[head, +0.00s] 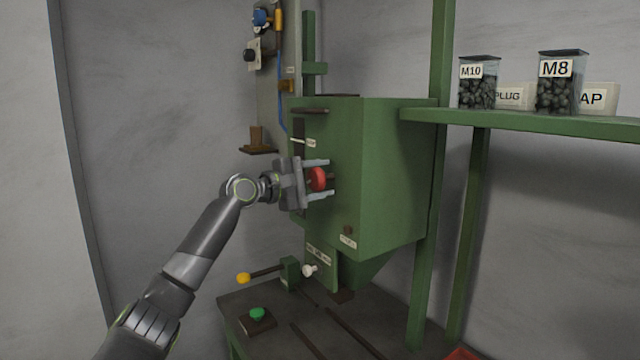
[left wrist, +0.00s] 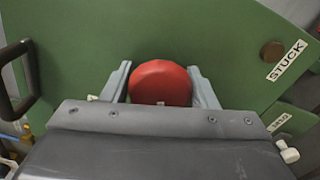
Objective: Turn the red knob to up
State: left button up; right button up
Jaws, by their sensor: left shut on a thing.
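The red knob (head: 317,179) sits on the face of the green machine box (head: 385,190). My left gripper (head: 318,179) reaches it from the left, with one finger above and one below the knob in the head view. In the left wrist view the round red knob (left wrist: 161,83) lies between the two grey fingers (left wrist: 161,84), one on each side. The gripper is shut on the knob. The knob's lower part is hidden behind the gripper body in that view. My right gripper is not in view.
A dark handle (head: 310,111) is above the knob, and a small brown knob (head: 348,230) is below right. A yellow-tipped lever (head: 243,278) and a green button (head: 257,314) are lower. A green shelf (head: 530,122) with jars is at right.

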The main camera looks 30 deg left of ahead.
pick_arm(q)
jog(key=m+b, duration=0.2)
jog(key=m, duration=0.5)
jog(key=shift+f, duration=0.15)
jog(key=m+b, duration=0.2)
jog(key=m, duration=0.4)
jog(key=shift+m, duration=0.4)
jog(key=m+b, duration=0.1)
jog(key=m, duration=0.3)
jog(key=shift+b, duration=0.3)
jog(key=shift+m+b, duration=0.45)
jog(key=shift+m, duration=2.25)
jog(key=o, duration=0.9)
jog(key=shift+s, duration=0.1)
